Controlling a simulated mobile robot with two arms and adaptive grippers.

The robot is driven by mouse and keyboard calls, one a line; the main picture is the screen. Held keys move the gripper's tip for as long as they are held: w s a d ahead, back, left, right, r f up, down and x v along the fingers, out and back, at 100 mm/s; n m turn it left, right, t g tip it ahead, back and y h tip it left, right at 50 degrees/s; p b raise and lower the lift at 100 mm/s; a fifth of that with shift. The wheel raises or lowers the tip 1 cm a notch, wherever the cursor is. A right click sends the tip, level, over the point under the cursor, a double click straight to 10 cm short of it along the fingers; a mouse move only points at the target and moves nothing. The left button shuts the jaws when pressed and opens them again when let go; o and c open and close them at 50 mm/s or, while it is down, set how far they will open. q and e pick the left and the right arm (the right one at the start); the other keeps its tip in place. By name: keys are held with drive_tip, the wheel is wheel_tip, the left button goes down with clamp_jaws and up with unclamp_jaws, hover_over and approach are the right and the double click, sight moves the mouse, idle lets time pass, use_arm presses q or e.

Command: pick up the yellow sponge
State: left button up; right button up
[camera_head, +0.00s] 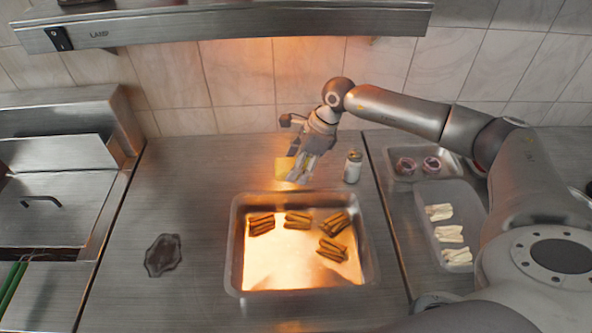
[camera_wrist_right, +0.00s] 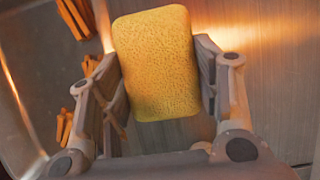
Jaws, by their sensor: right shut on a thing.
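The yellow sponge (camera_wrist_right: 155,60) sits between the two fingers of my right gripper (camera_wrist_right: 160,75) in the right wrist view, with a finger against each long side. In the head view the sponge (camera_head: 284,167) shows at the left of my right gripper (camera_head: 297,172), partly hidden by it. The right gripper is shut on the sponge behind the metal tray, near the back wall. I cannot tell from these views how far the sponge is above the counter. My left gripper is not in view.
A metal tray (camera_head: 236,262) with several bundles of fries stands in front of the gripper. A shaker (camera_head: 353,166) is close on its right. A dark patch (camera_head: 163,255) lies left. Containers (camera_head: 478,205) stand right. A lamp shelf (camera_head: 230,22) hangs above.

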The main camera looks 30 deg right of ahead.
drive_tip(key=s+a+r+b, duration=0.3)
drive_tip(key=s+r+b, duration=0.1)
drive_tip(key=s, duration=0.5)
drive_tip(key=shift+s+a+r, duration=0.3)
drive_tip(key=shift+a+r, duration=0.1)
drive_tip(key=shift+r, duration=0.4)
